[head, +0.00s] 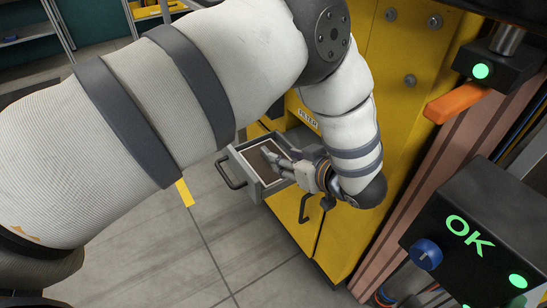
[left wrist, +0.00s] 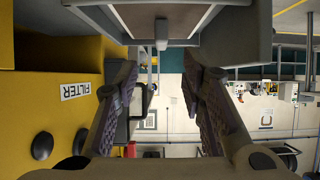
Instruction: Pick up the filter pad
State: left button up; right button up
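The filter pad (head: 259,157) is a brown, light-bordered flat piece lying in a pulled-out grey drawer (head: 240,169) of the yellow machine in the head view. My left gripper (head: 269,158) reaches over the drawer from the machine side, its fingers over the pad and hiding part of it. Whether they touch it I cannot tell. In the left wrist view my left gripper (left wrist: 159,72) has its two fingers wide apart with nothing between them. A grey box part with a brownish panel (left wrist: 170,17) fills the top of that view. My right gripper is not seen.
The yellow cabinet (head: 376,68) stands behind the drawer, with a FILTER label (left wrist: 75,91). A dark handle (head: 304,208) sits below the drawer. A black control box (head: 478,225) with a green OK and an orange lever (head: 458,103) are at right. The floor at left is open.

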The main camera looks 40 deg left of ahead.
aim_at(268, 158)
pick_arm(q)
jog(key=x, duration=0.7)
jog(key=shift+a+f, duration=0.15)
jog(key=shift+f, duration=0.1)
grip_shut()
